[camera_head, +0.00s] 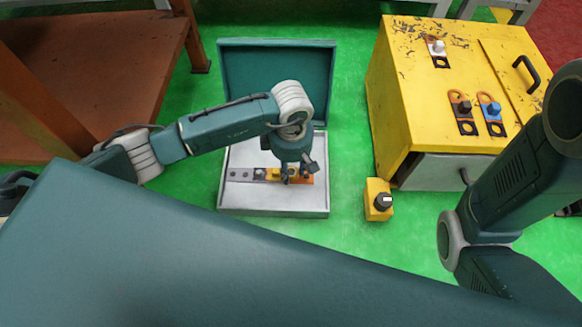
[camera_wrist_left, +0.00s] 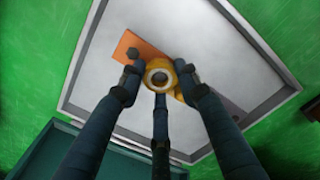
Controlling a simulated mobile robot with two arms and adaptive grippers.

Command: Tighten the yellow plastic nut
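The yellow plastic nut (camera_wrist_left: 149,67) shows as a yellow ring around a grey and dark centre in the left wrist view. It sits on a strip of plates in an open case (camera_head: 232,206); an orange plate (camera_wrist_left: 124,43) lies on one side and a grey plate (camera_head: 240,174) on the other. My left gripper (camera_head: 291,178) points down over the strip. In the left wrist view its three fingers (camera_wrist_left: 159,82) stand spread around the nut. Whether any fingertip touches the nut is unclear. In the head view the gripper hides the nut. My right gripper is out of view.
The case's teal lid (camera_head: 276,75) stands open at the back. A yellow cabinet (camera_head: 405,90) with plates and knobs on top stands to the right. A small yellow box with a dark knob (camera_head: 373,205) sits on the green floor. A brown table (camera_head: 90,60) is at the left.

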